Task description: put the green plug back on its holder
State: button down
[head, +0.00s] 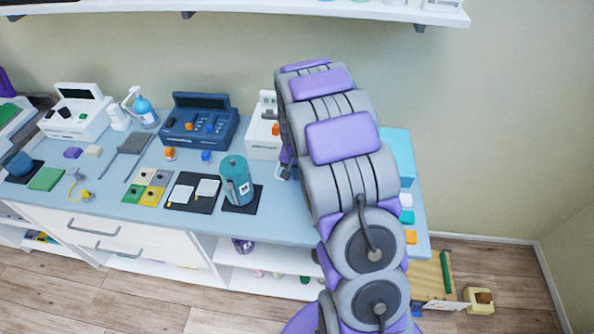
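I cannot make out a green plug for certain; it may be hidden behind my arm or too small to tell. The dark blue device (199,127) at the back of the counter carries small orange and blue plugs. An orange plug (170,153) and a blue plug (207,157) stand on the counter in front of it. A white device (263,147) with an orange plug is partly covered by my arm. A white device (76,118) with dark plugs stands at the left. My gripper (287,165) is mostly hidden behind my arm, near the white device's front; its fingers cannot be read.
A teal canister (236,180) stands on a dark mat left of my arm. Coloured squares (150,188), a black tray with white pads (193,194) and a blue bottle (145,110) occupy the counter (118,212). A shelf (270,8) hangs above.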

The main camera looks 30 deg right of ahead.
jog(key=shift+s+a, duration=0.15)
jog(key=shift+s, duration=1.85)
jog(key=shift+s+a, duration=0.15)
jog(key=shift+s, duration=1.8)
dwell(1.0)
jog(key=shift+f, duration=0.6)
dwell(1.0)
jog(key=c, duration=1.8)
grip_release()
jog(key=shift+c, duration=0.2)
jog(key=o, duration=1)
jog(key=shift+c, duration=0.2)
